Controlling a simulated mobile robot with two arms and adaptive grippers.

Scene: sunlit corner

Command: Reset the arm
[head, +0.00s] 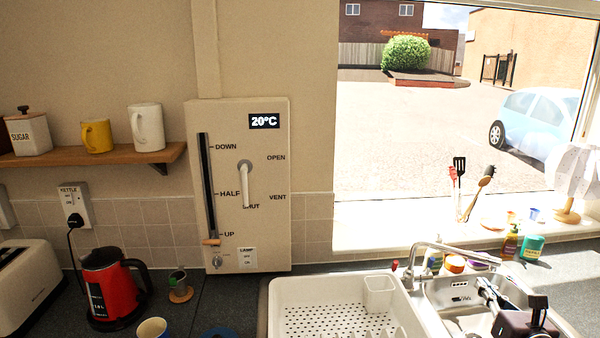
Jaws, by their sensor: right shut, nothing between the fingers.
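My right gripper (487,289) shows at the lower right, over the metal sink (440,290). Its dark body is at the bottom edge and its fingers point up and to the left, shut with nothing between them. The chrome tap (440,246) stands just behind and left of it. Whether the fingers touch the sink, I cannot tell. My left gripper is not in view.
A white draining rack (290,296) stands left of the sink. A red kettle (106,285), toaster (30,283) and cup (152,328) are at left. A control panel (275,225) is on the wall. Bottles (510,243) and a utensil holder stand by the window.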

